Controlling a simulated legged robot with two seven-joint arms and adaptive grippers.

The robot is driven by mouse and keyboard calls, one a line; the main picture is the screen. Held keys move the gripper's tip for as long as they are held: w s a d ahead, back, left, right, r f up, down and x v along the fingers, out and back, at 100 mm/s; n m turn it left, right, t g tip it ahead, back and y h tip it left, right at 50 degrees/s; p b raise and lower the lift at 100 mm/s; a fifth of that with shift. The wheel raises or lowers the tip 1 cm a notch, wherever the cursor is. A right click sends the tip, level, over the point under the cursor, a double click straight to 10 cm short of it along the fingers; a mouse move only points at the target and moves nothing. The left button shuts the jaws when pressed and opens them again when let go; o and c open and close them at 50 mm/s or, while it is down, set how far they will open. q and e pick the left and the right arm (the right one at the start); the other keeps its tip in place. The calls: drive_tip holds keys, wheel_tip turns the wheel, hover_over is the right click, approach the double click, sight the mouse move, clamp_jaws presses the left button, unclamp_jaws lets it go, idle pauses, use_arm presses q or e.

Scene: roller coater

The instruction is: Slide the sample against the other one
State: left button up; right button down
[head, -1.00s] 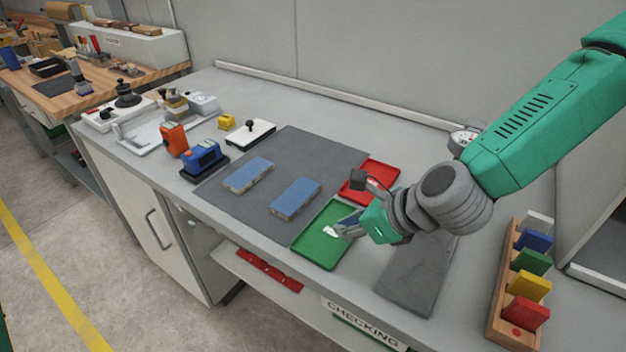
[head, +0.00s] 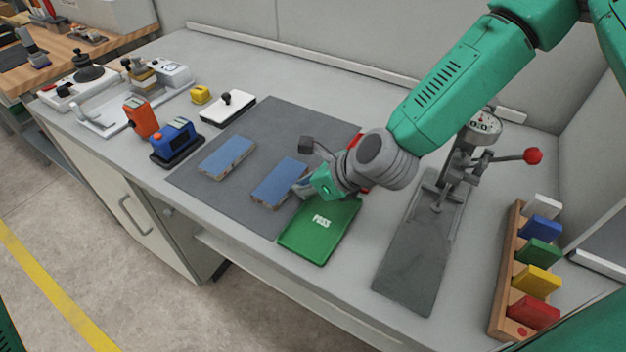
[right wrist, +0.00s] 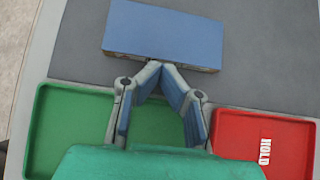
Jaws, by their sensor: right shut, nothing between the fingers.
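Two blue-topped block samples lie flat on the dark grey mat (head: 225,190), apart with a strip of mat between them. One is the left sample (head: 227,157); the other is the right sample (head: 279,181). My right gripper (head: 300,186) is shut and empty, low at the right side of the right sample. In the right wrist view its closed fingertips (right wrist: 161,66) meet at the long near edge of a blue sample (right wrist: 162,34). Whether they touch it I cannot tell. My left gripper is not in view.
A green PASS tray (head: 320,232) lies just below my right gripper, and a red tray (right wrist: 264,143) is mostly hidden behind it. A gauge stand (head: 455,170) with a red-knobbed lever and a rack of coloured blocks (head: 507,270) stand right. Orange and blue devices (head: 176,139) stand left.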

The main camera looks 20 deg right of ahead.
sight(258, 174)
drive_tip(key=shift+w+f, duration=0.15)
drive_tip(key=shift+f, duration=0.15)
drive_tip(key=shift+d+f, duration=0.15)
drive_tip(key=shift+d, duration=0.1)
drive_tip(key=shift+w+a, duration=0.3)
drive_tip(key=shift+a, duration=0.2)
drive_tip(key=w+a, duration=0.1)
drive_tip(key=w, duration=0.1)
drive_tip(key=w+a, duration=0.4)
drive_tip(key=w, duration=0.1)
